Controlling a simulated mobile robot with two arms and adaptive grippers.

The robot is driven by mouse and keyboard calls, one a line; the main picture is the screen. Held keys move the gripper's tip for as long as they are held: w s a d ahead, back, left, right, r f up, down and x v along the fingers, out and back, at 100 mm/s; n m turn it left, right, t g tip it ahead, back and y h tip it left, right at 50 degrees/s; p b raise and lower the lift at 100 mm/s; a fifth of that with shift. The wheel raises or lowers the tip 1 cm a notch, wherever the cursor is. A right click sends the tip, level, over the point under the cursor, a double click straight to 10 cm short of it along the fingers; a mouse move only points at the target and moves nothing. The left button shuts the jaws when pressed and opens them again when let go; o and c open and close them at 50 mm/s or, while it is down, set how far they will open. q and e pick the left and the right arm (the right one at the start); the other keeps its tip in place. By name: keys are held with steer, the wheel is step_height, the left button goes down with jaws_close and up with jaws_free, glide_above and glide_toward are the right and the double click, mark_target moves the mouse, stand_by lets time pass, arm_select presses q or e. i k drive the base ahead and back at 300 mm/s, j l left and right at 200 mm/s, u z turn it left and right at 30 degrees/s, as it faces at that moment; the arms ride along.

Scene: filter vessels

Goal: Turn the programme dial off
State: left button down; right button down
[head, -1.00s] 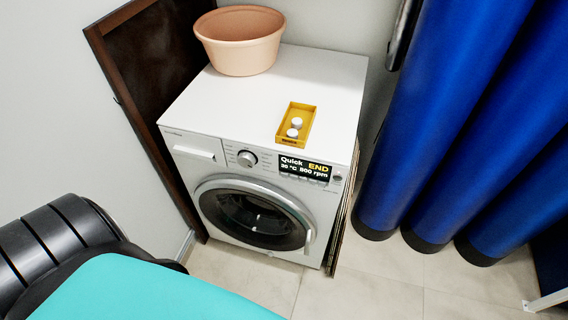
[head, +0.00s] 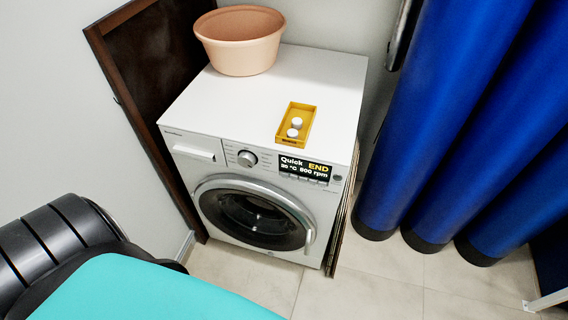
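The programme dial (head: 247,158) is a round silver knob on the front panel of the white washing machine (head: 190,105). It sits between the detergent drawer (head: 194,152) and the display (head: 304,169). The dial's pointer is too small to read. The round door (head: 254,216) looks closed. Neither of my grippers is in view. Nothing is touching the dial.
A peach tub (head: 240,42) and a yellow tray (head: 309,121) with white tablets stand on the machine. A dark brown panel (head: 150,60) borders its left side. Blue curtains (head: 440,120) hang at the right. Tiled floor (head: 370,285) is clear in front.

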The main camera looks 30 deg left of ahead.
mark_target(246, 160)
steer(key=u, duration=1.35)
